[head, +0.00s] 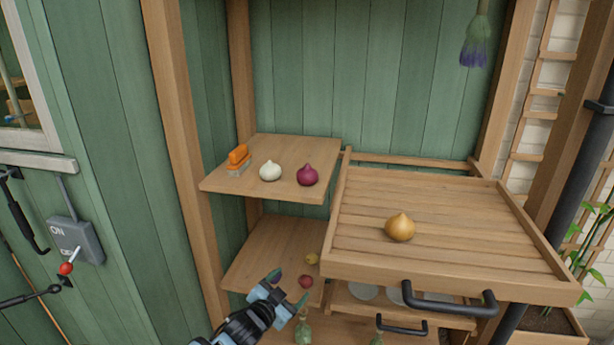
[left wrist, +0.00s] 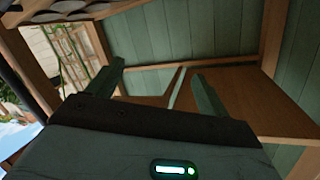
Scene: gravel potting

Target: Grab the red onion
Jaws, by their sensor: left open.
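The red onion (head: 307,175) is dark purple-red and sits on the upper left shelf (head: 290,145), near its right front part. A white onion (head: 270,171) stands just to its left on the same shelf. My left gripper (head: 288,291) is open and empty, low in the head view, below the shelf and in front of the lower shelf. The left wrist view shows its two fingers (left wrist: 160,85) apart with nothing between them. No onion shows in that view. My right gripper is not in view.
An orange-handled brush (head: 238,158) lies left of the white onion. A yellow onion (head: 400,227) sits on the slatted tray table (head: 470,210) to the right. Small red (head: 305,281) and yellow (head: 312,258) items lie on the lower shelf (head: 262,255). Black handles (head: 450,304) stick out in front.

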